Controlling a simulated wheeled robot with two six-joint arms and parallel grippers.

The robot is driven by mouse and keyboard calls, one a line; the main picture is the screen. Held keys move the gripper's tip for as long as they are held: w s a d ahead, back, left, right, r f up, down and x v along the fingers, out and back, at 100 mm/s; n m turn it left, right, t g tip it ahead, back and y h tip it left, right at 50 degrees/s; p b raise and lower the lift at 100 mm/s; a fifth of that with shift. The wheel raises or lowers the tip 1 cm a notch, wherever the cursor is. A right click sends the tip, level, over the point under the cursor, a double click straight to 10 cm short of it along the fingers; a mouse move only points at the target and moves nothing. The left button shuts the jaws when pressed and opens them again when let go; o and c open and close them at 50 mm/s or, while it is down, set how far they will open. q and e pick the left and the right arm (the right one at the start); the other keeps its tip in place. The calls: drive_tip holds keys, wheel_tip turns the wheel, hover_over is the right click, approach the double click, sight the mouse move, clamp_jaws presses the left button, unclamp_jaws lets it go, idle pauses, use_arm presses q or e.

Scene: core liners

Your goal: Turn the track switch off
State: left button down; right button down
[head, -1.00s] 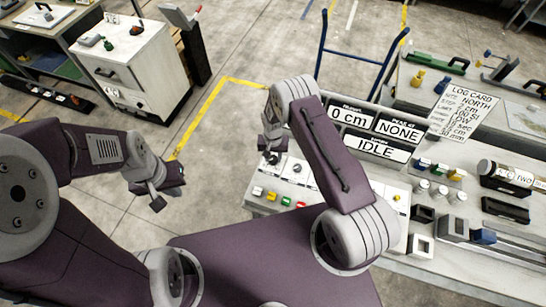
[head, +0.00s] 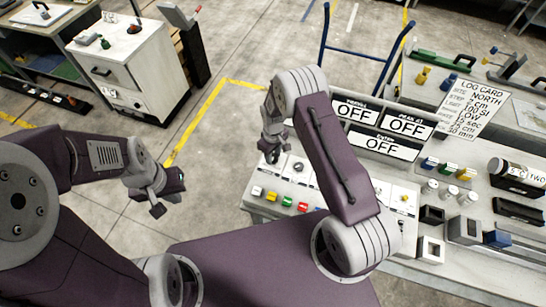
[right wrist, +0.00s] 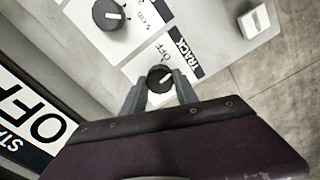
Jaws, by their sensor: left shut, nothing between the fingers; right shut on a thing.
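The track switch (right wrist: 160,78) is a round black knob with a white pointer line, on a white plate labelled TRACK in the right wrist view. The word OFF is printed beside it. My right gripper (right wrist: 160,88) is shut on this knob, one finger on each side. In the head view my right gripper (head: 271,150) is at the far left end of the control panel, and the knob is hidden there. My left gripper (head: 170,192) is shut and empty, over the floor to the left of the panel.
Display signs (head: 376,128) on the panel all read OFF. Another black knob (right wrist: 110,14) is beside the track plate. Coloured buttons (head: 287,201) line the panel front. A log card (head: 474,108) stands to the right. Bare floor lies left of the panel.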

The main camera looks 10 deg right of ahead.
sight(273, 156)
drive_tip(key=n+b, duration=0.1)
drive_tip(key=n, duration=0.2)
drive_tip(key=shift+w+n, duration=0.15)
drive_tip(key=shift+n, duration=0.25)
drive_tip(key=shift+r+n+b, duration=0.15)
drive_tip(key=shift+n+b, duration=0.55)
drive_tip(key=shift+n, duration=1.2)
drive_tip(key=c, duration=1.2)
unclamp_jaws()
drive_tip(key=shift+o, duration=1.3)
wheel_tip(273, 156, up, 9)
drive_tip(key=b, duration=0.2)
